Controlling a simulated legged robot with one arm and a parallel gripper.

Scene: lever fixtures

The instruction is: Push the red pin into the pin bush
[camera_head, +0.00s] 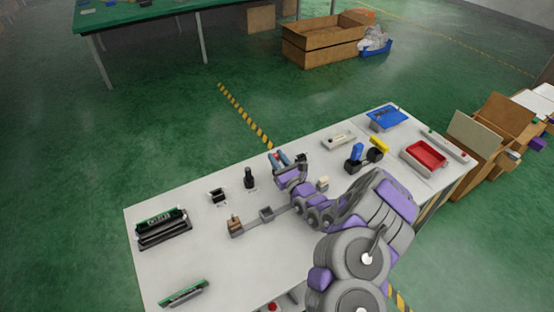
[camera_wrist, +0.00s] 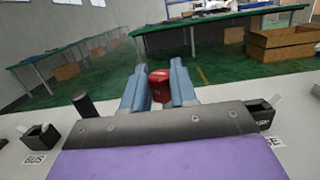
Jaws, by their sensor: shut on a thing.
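The red pin (camera_wrist: 159,86) is a short red cylinder, upright between the blue-grey fingers of my gripper (camera_wrist: 157,84) in the wrist view. My gripper is shut on it. In the head view my gripper (camera_head: 279,159) is over the far edge of the table, with the pin mostly hidden between its fingers. A small black open-topped block (camera_wrist: 41,137) stands to the left, by a label that seems to read "BUS"; it also shows in the head view (camera_head: 217,195). I cannot tell for sure that it is the pin bush.
A black upright cylinder (camera_head: 249,178) stands just left of my gripper. A brown block and grey bar (camera_head: 237,225) lie nearer. A blue-topped lever fixture (camera_head: 357,154) and red tray (camera_head: 425,156) are at right. The front left of the white table (camera_head: 225,270) is mostly clear.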

